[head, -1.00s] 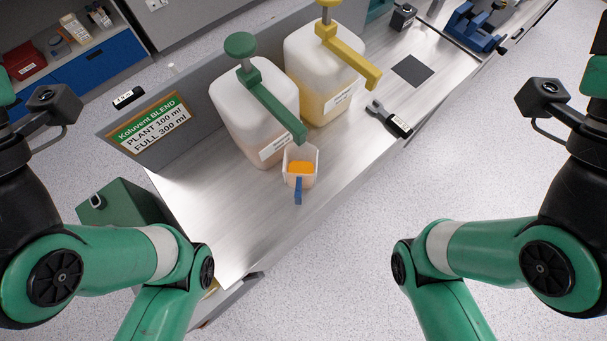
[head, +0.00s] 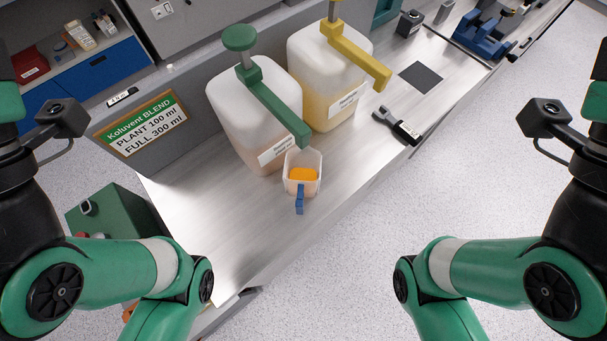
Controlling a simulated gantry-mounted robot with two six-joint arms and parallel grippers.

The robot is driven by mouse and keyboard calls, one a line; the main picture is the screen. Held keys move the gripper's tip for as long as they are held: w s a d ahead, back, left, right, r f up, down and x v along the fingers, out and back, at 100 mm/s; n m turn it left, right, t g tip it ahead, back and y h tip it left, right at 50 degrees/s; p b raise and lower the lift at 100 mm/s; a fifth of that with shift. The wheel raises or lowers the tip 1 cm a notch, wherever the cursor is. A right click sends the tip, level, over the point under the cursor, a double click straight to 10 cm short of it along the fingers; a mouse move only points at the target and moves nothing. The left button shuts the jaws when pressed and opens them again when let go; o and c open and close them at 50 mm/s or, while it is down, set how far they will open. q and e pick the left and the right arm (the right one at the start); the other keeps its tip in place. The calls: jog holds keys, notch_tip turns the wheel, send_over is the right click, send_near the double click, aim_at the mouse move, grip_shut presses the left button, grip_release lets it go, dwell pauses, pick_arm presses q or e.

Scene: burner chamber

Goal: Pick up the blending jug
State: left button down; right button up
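The blending jug (head: 302,187) is a small translucent jug with orange contents and a blue handle pointing toward the front edge. It stands upright on the steel bench (head: 200,215), under the spout of the green pump on a white container (head: 254,125). My two arms show at the left and right sides of the view, both away from the jug. Neither gripper is in the picture, and nothing touches the jug.
A second container with a yellow pump (head: 327,75) stands behind to the right. A black and grey tool (head: 397,125) lies near the bench edge. A sign (head: 142,124) reads PLANT 100 ml, FULL 300 ml. The bench left of the jug is clear.

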dwell(0.3)
pick_arm(q)
grip_release()
dwell(0.4)
jog(key=shift+a+y, duration=0.1)
jog(key=shift+y, duration=0.2)
